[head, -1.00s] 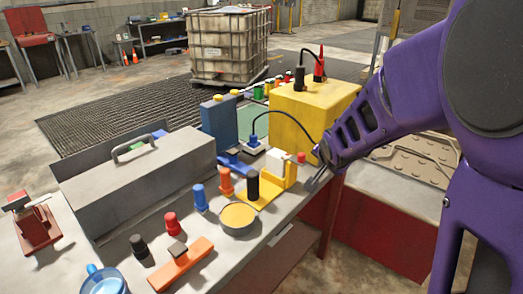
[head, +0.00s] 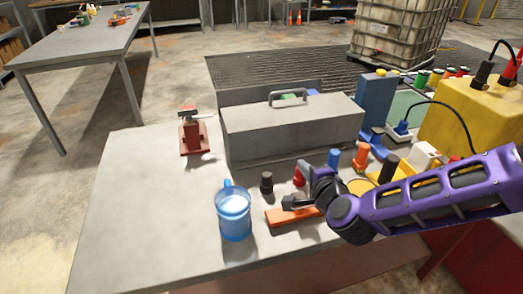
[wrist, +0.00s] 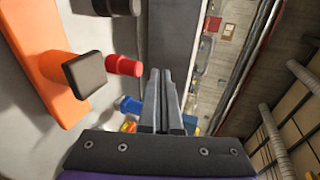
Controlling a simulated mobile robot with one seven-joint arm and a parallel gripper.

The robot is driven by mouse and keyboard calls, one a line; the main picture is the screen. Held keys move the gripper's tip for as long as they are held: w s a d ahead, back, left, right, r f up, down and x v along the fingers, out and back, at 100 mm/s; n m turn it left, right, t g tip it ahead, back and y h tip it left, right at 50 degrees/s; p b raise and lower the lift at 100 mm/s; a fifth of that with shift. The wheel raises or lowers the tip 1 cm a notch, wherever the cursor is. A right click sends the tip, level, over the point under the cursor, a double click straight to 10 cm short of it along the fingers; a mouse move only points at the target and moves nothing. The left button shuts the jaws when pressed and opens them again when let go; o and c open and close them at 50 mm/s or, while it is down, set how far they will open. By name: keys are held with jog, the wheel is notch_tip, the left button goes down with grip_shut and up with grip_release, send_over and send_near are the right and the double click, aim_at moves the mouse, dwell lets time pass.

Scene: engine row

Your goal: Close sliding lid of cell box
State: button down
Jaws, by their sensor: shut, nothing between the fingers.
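The cell box (head: 265,155) is a long grey metal box at the middle of the table in the head view. Its flat grey lid (head: 330,108) carries a bar handle (head: 288,97). Behind the lid a strip of the box is uncovered, with green and blue cells (head: 290,96) showing.
An orange block with a dark knob (wrist: 60,85), a red cylinder (wrist: 125,66) and a blue cylinder (wrist: 128,105) are close to my gripper. A blue mug (head: 234,215), black cylinder (head: 266,183) and red clamp (head: 193,135) stand leftward. The table's left part is clear.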

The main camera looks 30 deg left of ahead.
jog(key=s+a+y, duration=0.1)
jog(key=s+a, duration=0.1)
jog(key=n+b, duration=0.1)
jog(key=b, duration=0.1)
send_near(272, 142)
jog(key=shift+g, duration=0.3)
jog(key=x, duration=0.5)
jog(key=shift+w+f, duration=0.1)
jog(key=shift+w, duration=0.1)
jog(key=shift+w+a, duration=0.35)
jog(key=shift+a, duration=0.1)
jog(key=w+a, duration=0.3)
jog(key=a, duration=0.1)
jog(key=w+a, duration=0.3)
jog(key=a, duration=0.1)
jog(key=w+a, duration=0.3)
jog(key=a, duration=0.1)
jog(key=shift+w+b, duration=0.35)
jog(key=shift+b, duration=0.05)
jog(key=shift+w, duration=0.15)
jog(key=shift+r, duration=0.3)
